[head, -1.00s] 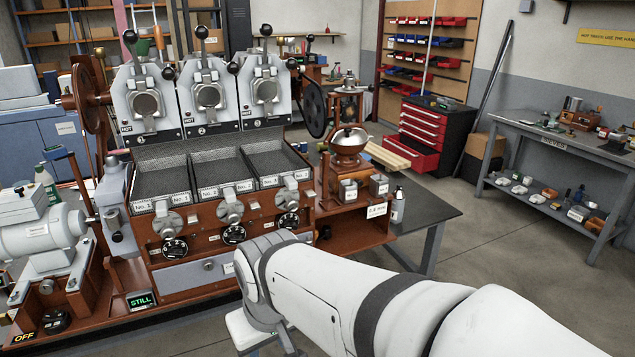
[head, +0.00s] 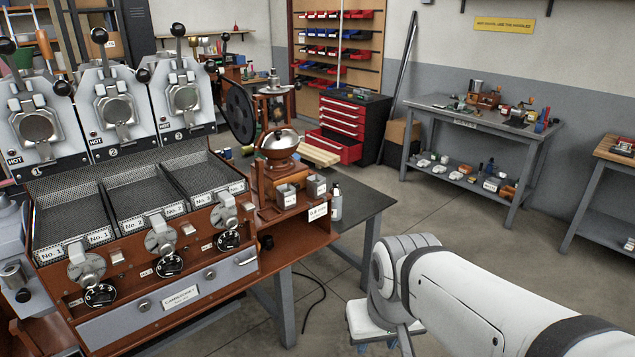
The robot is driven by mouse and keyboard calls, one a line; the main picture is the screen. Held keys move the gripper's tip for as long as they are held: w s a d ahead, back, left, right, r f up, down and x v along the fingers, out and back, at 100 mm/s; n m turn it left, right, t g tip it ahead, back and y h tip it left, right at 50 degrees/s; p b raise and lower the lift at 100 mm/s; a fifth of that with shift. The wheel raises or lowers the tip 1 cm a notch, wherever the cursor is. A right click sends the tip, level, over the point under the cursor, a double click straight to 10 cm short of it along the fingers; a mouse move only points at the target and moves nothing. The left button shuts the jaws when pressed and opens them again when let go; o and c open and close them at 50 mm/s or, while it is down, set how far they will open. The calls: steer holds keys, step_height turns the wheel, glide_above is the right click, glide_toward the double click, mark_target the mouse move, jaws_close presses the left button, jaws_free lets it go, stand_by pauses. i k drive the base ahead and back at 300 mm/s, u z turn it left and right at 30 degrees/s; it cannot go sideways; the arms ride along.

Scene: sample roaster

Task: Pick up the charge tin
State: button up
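Two small square metal tins stand side by side on the wooden ledge at the right end of the roaster, below the hand grinder. One tin (head: 286,195) is on the left and the other tin (head: 316,187) on the right. Their labels are too small to read, so I cannot tell which is the charge tin. My white arm reaches in from the lower right and bends down at the bottom, to the right of the tins and well apart from them. My gripper's fingers do not show.
The three-barrel sample roaster (head: 180,290) with mesh trays fills the left. The grinder (head: 278,140) stands behind the tins, a bottle (head: 336,203) to their right on a dark table (head: 362,203). A grey bench (head: 480,120) and red drawers (head: 342,118) stand behind. Open floor lies between.

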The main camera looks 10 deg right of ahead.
mark_target(316, 187)
steer(key=u, duration=0.25)
steer(key=i, duration=1.15)
steer(key=z, duration=0.4)
